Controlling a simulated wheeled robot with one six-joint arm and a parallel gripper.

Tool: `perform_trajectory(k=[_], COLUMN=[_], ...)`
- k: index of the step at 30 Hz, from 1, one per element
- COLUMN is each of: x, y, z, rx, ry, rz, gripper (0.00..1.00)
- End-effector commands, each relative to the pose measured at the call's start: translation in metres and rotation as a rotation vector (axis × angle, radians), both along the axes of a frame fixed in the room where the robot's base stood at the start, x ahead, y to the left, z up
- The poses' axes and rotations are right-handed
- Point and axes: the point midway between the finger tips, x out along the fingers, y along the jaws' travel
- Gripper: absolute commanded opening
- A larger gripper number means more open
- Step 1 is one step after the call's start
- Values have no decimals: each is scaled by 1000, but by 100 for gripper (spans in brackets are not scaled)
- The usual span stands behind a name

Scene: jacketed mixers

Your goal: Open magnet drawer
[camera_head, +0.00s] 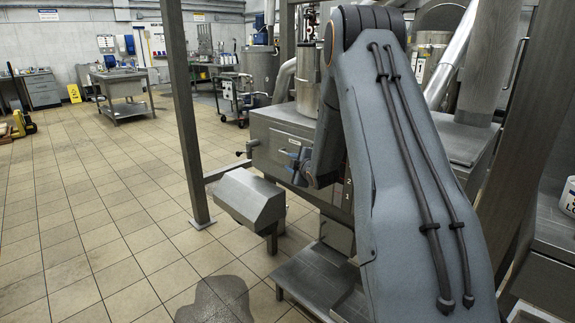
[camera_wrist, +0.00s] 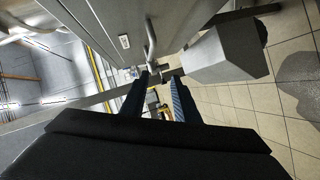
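The magnet drawer's grey metal housing (camera_head: 268,132) stands left of my arm in the head view. In the wrist view its face, with a small white label (camera_wrist: 125,41), fills the upper middle. A curved metal handle (camera_wrist: 151,40) stands out from that face. My gripper (camera_wrist: 160,78) is open, its two dark fingers apart, with blue ribbed padding on the right one. The handle's lower end appears between or just beyond the fingertips; I cannot tell whether they touch it. In the head view my gripper (camera_head: 300,163) is at the housing's front, partly hidden by my arm.
A knobbed lever (camera_head: 247,149) sticks out at the housing's left. A sloped grey metal box (camera_head: 250,200) is below it, also large in the wrist view (camera_wrist: 228,50). A steel post (camera_head: 183,110) stands left. A wet patch (camera_head: 215,300) lies on the floor; the left floor is open.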

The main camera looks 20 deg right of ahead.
Motion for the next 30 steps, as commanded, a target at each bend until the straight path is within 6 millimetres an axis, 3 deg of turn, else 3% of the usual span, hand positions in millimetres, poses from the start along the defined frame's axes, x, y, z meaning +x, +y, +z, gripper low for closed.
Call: perform_trajectory(k=[1,3,7,14,24,30], x=[10,18,24,43,91,102], y=[-13,-24,-34,-37,-38,-38], z=[-11,-12,-13,-13,-16,-17], rx=[-49,-110,-176,-197,-195,-193], ry=[-45,-105,-165,-184,-184,-182], rz=[17,41,64,72,72,71], gripper=[28,28,28,28,28,28])
